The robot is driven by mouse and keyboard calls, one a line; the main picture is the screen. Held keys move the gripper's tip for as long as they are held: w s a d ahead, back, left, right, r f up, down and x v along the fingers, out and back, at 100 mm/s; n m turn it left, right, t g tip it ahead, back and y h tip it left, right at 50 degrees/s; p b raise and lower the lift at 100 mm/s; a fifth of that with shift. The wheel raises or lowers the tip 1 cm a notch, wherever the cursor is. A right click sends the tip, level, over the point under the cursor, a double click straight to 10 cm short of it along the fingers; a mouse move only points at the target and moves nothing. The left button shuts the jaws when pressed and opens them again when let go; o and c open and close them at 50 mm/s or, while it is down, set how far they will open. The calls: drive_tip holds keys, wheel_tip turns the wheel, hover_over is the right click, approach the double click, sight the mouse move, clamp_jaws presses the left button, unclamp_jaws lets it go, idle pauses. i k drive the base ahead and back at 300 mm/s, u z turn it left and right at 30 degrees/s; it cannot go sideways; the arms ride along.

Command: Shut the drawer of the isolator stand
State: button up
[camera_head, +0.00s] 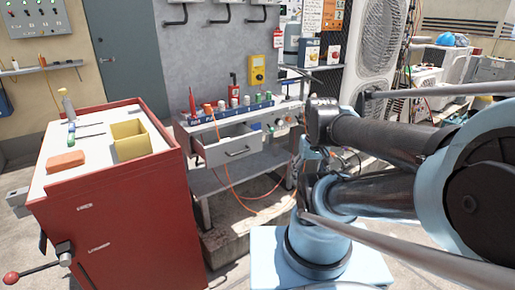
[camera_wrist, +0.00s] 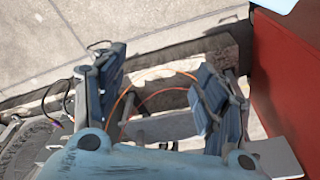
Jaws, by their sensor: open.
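The isolator stand (camera_head: 200,128) is a grey metal bench in the middle of the head view, with bottles and tools along its top. Its grey drawer (camera_head: 232,155) is pulled out toward the front, with a dark bar handle on its face; inside it looks mostly empty. My gripper (camera_wrist: 160,95) is open in the wrist view, its two blue-grey fingers wide apart with nothing clearly held. In the head view my arm largely hides the gripper, to the right of the drawer. Which part of the stand shows between the fingers is hard to tell.
A red cabinet (camera_head: 120,220) stands close at the left, with a yellow bin (camera_head: 130,140) and an orange block (camera_head: 66,160) on its top. An orange cable (camera_head: 235,195) hangs by the stand to the floor. Condenser units (camera_head: 370,40) stand behind at the right.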

sight(244, 141)
drive_tip(key=z, duration=1.05)
drive_tip(key=k, duration=1.85)
drive_tip(key=u, duration=0.5)
drive_tip(key=i, duration=1)
drive_tip(key=z, duration=0.05)
